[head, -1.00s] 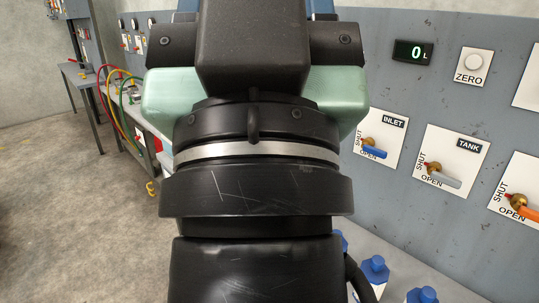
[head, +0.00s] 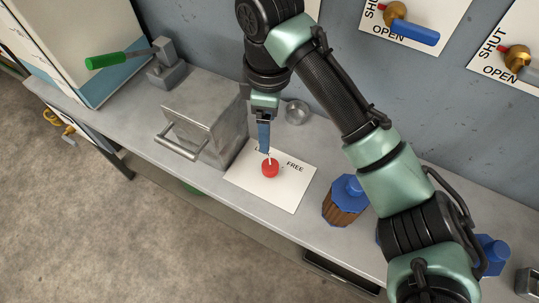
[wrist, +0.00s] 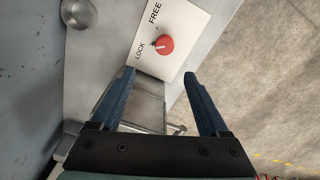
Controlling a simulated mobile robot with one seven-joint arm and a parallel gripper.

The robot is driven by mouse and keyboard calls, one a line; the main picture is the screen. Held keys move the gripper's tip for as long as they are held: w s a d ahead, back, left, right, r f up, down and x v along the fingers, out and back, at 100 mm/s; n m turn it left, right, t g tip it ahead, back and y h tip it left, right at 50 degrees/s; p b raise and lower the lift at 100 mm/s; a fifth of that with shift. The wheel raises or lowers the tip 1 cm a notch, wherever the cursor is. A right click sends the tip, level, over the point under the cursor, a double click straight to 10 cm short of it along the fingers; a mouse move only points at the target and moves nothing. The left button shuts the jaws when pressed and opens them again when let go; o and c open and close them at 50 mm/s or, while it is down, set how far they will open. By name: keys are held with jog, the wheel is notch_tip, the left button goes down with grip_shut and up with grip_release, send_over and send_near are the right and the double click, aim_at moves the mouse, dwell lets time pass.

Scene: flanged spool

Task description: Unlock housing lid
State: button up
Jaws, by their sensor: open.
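A red round knob (head: 270,169) sits on a white plate (head: 287,195) marked LOCK and FREE on the bench top. It also shows in the wrist view (wrist: 165,44), where its white mark points toward the LOCK word. In the head view my gripper partly hides the LOCK word. A grey metal housing (head: 205,112) with a bar handle (head: 180,142) stands left of the plate. My gripper (head: 264,148) points down above the knob's far side. In the wrist view my gripper (wrist: 155,80) has its two blue fingers spread apart and empty, with the knob beyond their tips.
A small metal cup (head: 297,112) stands behind the plate. A brown jar with a blue lid (head: 346,200) stands to its right. A green-handled lever (head: 120,58) is at the left. Valve panels (head: 415,20) are on the wall. The bench's front edge is near the plate.

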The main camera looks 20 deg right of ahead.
aim_at(272, 165)
jog(key=f, duration=0.4)
jog(key=f+b, duration=0.1)
jog(key=f, duration=0.3)
jog(key=s+f, duration=0.1)
jog(key=f, duration=0.4)
jog(key=shift+d+f+b, duration=0.1)
jog(key=shift+d+b, duration=0.1)
jog(key=shift+b, duration=0.1)
grip_shut()
